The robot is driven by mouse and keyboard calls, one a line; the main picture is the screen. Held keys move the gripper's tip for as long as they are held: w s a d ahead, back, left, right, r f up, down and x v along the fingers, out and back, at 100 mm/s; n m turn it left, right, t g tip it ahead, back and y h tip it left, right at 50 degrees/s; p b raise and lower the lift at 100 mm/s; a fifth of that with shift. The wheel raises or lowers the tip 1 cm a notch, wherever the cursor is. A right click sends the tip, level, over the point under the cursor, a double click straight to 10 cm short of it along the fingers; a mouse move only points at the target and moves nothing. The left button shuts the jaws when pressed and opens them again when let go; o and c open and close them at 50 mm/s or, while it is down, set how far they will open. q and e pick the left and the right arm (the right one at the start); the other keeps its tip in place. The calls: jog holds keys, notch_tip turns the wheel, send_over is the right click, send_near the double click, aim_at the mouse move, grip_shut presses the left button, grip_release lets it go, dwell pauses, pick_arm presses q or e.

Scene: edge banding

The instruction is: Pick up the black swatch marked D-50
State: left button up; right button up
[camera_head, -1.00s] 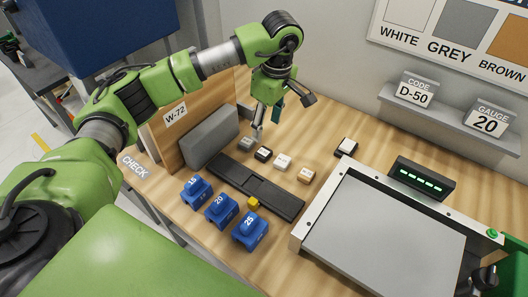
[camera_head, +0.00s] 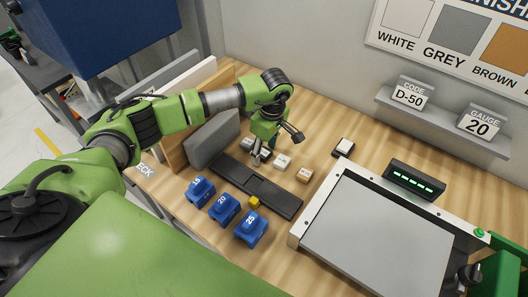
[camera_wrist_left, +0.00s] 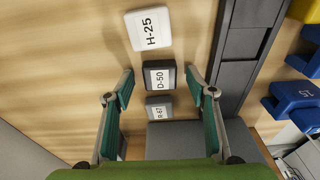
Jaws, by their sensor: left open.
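The black swatch marked D-50 (camera_wrist_left: 162,77) lies on the wooden table in the left wrist view, its white label facing up. My left gripper (camera_wrist_left: 160,84) is open, with one finger on each side of this swatch and nothing held. In the head view the left gripper (camera_head: 262,158) points down at the row of swatches and hides most of the black one. The white swatch H-25 (camera_wrist_left: 148,29) lies beside it, and a grey swatch (camera_wrist_left: 159,108) lies on its other side, nearer the wrist. My right gripper is not in view.
A dark channelled strip (camera_head: 258,187) runs alongside the swatches, with blue blocks (camera_head: 222,208) and a small yellow piece (camera_head: 254,202) beyond it. A grey block (camera_head: 210,140) stands left. A tan swatch (camera_head: 304,174) and a large grey panel (camera_head: 375,240) lie right.

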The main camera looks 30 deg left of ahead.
pick_arm(q)
jog(key=c, duration=1)
jog(key=shift+r, duration=0.15)
